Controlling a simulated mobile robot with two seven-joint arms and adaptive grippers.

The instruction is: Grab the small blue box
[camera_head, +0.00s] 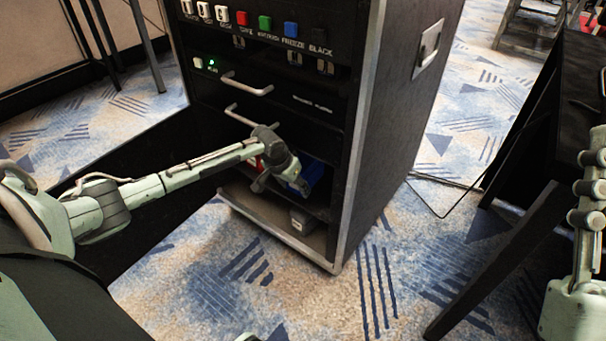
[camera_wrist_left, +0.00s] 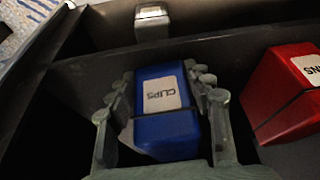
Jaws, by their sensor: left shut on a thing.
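The small blue box (camera_wrist_left: 166,128) has a white label reading CLIPS on its face. In the left wrist view it sits between the two fingers of my left gripper (camera_wrist_left: 163,82), which is shut on it. In the head view my left gripper (camera_head: 282,176) reaches into a lower open bay of the black rack, and the blue box (camera_head: 313,174) shows partly behind it. At the right edge, jointed pale green parts of my right gripper (camera_head: 589,190) show, cut off by the frame, so its opening cannot be judged.
The rack (camera_head: 385,130) has handles and colored buttons. A dark table (camera_head: 570,110) stands right.

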